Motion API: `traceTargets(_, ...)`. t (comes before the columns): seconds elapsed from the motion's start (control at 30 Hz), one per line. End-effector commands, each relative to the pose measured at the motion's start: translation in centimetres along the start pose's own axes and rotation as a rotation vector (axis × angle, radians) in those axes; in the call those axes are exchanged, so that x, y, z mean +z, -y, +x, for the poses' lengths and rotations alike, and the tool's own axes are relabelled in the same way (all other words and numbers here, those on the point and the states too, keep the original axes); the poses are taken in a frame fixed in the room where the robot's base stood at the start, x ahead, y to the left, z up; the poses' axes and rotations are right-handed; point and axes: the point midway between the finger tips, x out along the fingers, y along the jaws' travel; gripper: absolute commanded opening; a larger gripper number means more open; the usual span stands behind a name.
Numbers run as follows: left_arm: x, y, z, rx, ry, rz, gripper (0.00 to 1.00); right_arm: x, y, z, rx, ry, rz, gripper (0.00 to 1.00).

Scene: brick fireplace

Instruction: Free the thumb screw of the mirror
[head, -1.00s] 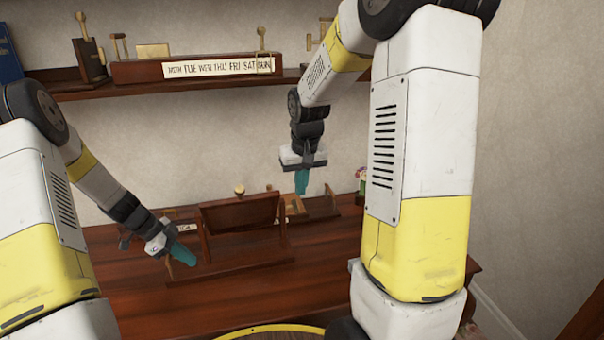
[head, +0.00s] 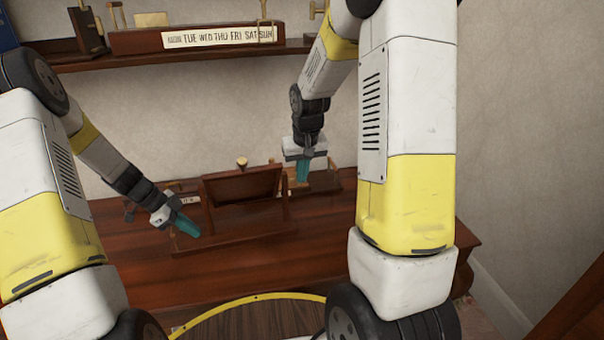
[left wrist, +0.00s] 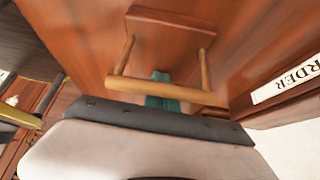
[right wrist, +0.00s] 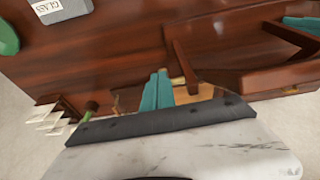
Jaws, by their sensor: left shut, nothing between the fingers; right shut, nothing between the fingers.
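The mirror (head: 243,185) appears as a tilted dark wooden frame on a stand on the brown desk. In the right wrist view its wooden frame (right wrist: 228,75) is at the right. I cannot make out the thumb screw for certain; a small brass-coloured piece (right wrist: 178,81) shows partly behind my right fingers. My right gripper (head: 302,171) is shut with teal fingers pointing down, just right of the mirror. My left gripper (head: 187,226) is shut and empty, low at the mirror's left front. In the left wrist view its teal fingers (left wrist: 165,90) show behind a wooden bar.
A box with a weekday strip (head: 220,37) stands on the wall shelf (head: 190,57) above. A grey "GLASS" label (right wrist: 60,8) lies on the desk. The desk front (head: 300,255) is clear.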

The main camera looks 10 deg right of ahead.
Motion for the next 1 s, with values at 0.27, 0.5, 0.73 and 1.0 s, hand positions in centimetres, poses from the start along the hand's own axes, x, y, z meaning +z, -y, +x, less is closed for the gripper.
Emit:
traceTargets(0.27,0.31,-0.38,0.36,0.008,0.002,-0.004,0.0,0.19,0.0,0.07,0.0,0.0,0.0,0.0)
traceTargets(0.5,0.32,-0.39,0.36,0.009,0.002,-0.004,0.0,0.32,0.0,0.13,0.0,0.0,0.0,0.0)
traceTargets(0.73,0.33,-0.41,0.37,0.009,0.002,-0.004,0.0,0.5,0.0,0.23,0.0,0.0,0.0,0.0)
traceTargets(1.0,0.33,-0.43,0.38,0.009,0.002,-0.004,0.0,0.96,0.0,0.5,0.0,0.002,0.0,0.0)
